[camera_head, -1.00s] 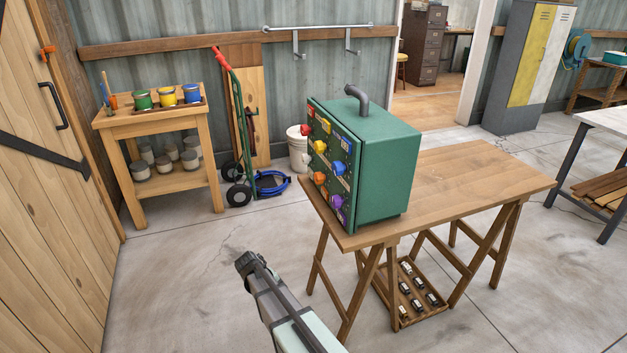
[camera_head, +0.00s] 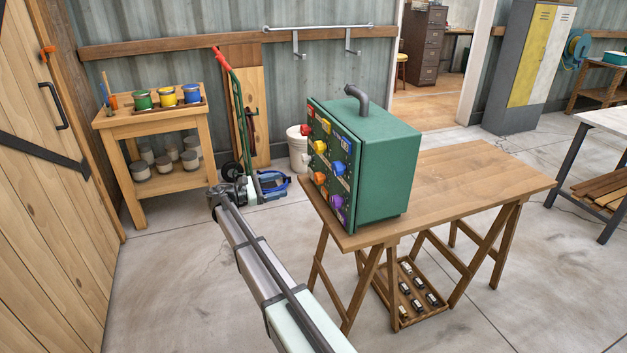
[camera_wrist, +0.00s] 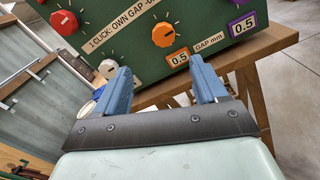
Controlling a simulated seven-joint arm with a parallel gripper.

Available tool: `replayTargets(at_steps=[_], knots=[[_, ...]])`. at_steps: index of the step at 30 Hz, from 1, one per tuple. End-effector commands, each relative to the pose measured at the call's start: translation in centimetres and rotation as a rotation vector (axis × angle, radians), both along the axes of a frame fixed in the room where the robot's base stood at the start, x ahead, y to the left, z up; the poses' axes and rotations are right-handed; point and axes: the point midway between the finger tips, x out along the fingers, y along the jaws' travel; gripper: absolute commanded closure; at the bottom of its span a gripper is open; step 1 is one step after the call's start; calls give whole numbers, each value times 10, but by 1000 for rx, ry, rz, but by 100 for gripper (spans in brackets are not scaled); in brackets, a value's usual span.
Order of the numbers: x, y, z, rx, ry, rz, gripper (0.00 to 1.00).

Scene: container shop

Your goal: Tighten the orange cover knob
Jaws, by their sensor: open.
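A green cabinet (camera_head: 385,175) stands on a wooden trestle table, its front with coloured knobs facing left. The orange knob (camera_head: 319,179) is low on that front. In the wrist view an orange knob (camera_wrist: 163,36) sits above a 0.5 display, beyond the fingertips and between their lines. My gripper (camera_head: 276,185) is left of the cabinet, apart from it. In the wrist view its blue fingers (camera_wrist: 161,80) are spread with nothing between them, pointing towards the panel. Whether the knob is loose cannot be seen.
In the wrist view a red knob (camera_wrist: 64,22), a white knob (camera_wrist: 107,68) and a purple knob (camera_wrist: 240,3) surround the orange one. The trestle table (camera_head: 460,185) has free room right of the cabinet. A hand truck (camera_head: 236,110) and white bucket (camera_head: 298,150) stand behind.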

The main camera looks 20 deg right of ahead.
Motion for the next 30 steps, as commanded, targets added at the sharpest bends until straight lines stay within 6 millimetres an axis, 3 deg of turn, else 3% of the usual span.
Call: replayTargets(at_steps=[6, 11, 30], knots=[[-4, 0, 0, 0, 150, -19, 29], [-4, -7, -1, 0, 177, -20, 29], [-4, -109, -1, 1, 172, -19, 29]])
